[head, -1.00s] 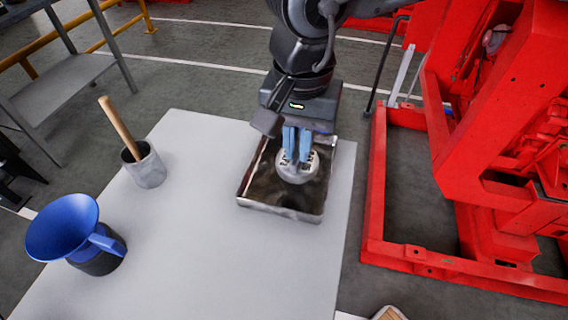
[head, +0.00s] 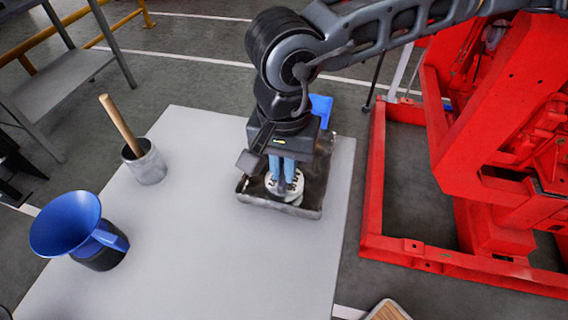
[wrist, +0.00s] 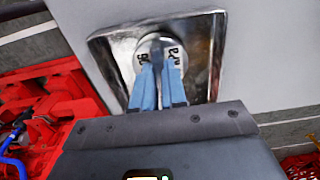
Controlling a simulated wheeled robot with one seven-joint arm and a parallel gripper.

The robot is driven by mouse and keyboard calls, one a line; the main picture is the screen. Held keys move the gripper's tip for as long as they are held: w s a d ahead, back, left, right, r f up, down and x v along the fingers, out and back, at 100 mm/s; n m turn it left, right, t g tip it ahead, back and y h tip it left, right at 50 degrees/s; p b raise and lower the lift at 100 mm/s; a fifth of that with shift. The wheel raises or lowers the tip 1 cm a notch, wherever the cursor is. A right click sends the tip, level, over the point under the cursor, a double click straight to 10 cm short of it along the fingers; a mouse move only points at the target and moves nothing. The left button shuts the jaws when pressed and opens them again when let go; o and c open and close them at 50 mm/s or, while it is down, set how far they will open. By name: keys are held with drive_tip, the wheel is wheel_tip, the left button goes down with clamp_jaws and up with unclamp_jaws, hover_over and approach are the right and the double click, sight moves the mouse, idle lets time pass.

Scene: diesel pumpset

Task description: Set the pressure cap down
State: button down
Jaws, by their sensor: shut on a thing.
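The pressure cap (head: 294,186) is a round, pale metal disc with dark lettering on its top. My gripper (head: 283,182) points down with its blue fingers shut on the cap's raised middle. The cap is in or just over the shallow metal tray (head: 313,207), toward its front. Whether it touches the tray floor I cannot tell. In the wrist view the cap (wrist: 174,50) shows between and beyond the fingers (wrist: 160,70), inside the outline of the tray (wrist: 104,50). My arm hides the back of the tray in the head view.
The tray stands on a pale table (head: 200,230). A metal cup (head: 148,168) with a wooden handle and a blue funnel (head: 65,222) on a dark container stand at the left. A blue object (head: 321,108) shows behind the tray. A red machine frame (head: 372,190) stands at the right.

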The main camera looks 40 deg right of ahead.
drive_tip(key=c, duration=1.2)
unclamp_jaws()
wheel_tip(320, 180, up, 12)
drive_tip(key=shift+r, duration=0.1)
